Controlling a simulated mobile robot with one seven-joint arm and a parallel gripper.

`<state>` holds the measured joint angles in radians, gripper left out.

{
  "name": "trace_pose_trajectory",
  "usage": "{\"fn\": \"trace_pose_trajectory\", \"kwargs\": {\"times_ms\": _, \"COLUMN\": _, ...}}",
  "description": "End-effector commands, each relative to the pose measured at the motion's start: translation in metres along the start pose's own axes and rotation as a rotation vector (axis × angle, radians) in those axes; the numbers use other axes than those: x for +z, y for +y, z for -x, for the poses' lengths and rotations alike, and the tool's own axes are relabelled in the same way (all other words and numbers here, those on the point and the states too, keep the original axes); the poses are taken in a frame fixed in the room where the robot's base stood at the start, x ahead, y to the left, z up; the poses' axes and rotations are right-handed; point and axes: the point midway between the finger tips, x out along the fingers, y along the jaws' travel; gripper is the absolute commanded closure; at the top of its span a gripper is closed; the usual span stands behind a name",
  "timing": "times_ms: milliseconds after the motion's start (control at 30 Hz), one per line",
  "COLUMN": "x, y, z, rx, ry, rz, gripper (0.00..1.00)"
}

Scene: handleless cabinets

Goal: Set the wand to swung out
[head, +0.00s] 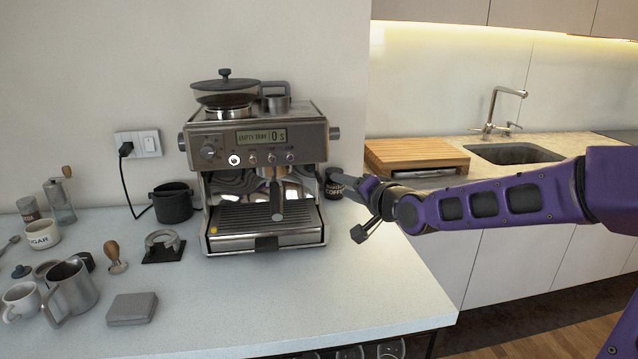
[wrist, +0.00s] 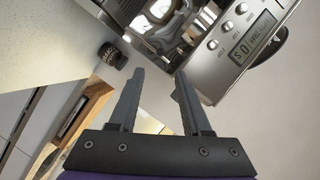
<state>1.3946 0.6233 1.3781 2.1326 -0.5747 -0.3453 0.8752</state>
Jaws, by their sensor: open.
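The espresso machine (head: 262,175) stands on the counter against the wall, with a lit display and a portafilter (head: 275,200) under its group. A thin metal piece at the machine's right front, probably the steam wand (head: 319,178), is small and partly lost among reflections, so its swing position is not clear. In the wrist view the machine (wrist: 235,45) appears tilted, at the top and right. My gripper (head: 352,190) is to the right of the machine, near its right front. In the wrist view my gripper (wrist: 159,73) is open, with nothing between its fingers.
A dark coffee jar (head: 334,186) stands right of the machine, close to my gripper; the wrist view also shows it (wrist: 112,55). A knock box (head: 173,203), tamper (head: 115,258) and milk jug (head: 70,290) are on the left.

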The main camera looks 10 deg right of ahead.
Motion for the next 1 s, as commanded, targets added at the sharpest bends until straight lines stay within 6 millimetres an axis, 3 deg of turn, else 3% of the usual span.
{"fn": "trace_pose_trajectory", "kwargs": {"times_ms": 700, "x": 0.002, "y": 0.000, "z": -0.102, "rx": -0.002, "ry": -0.001, "rz": 0.000, "gripper": 0.52}}
{"fn": "trace_pose_trajectory", "kwargs": {"times_ms": 1000, "x": 0.001, "y": 0.000, "z": -0.122, "rx": 0.001, "ry": -0.001, "rz": 0.000, "gripper": 0.52}}
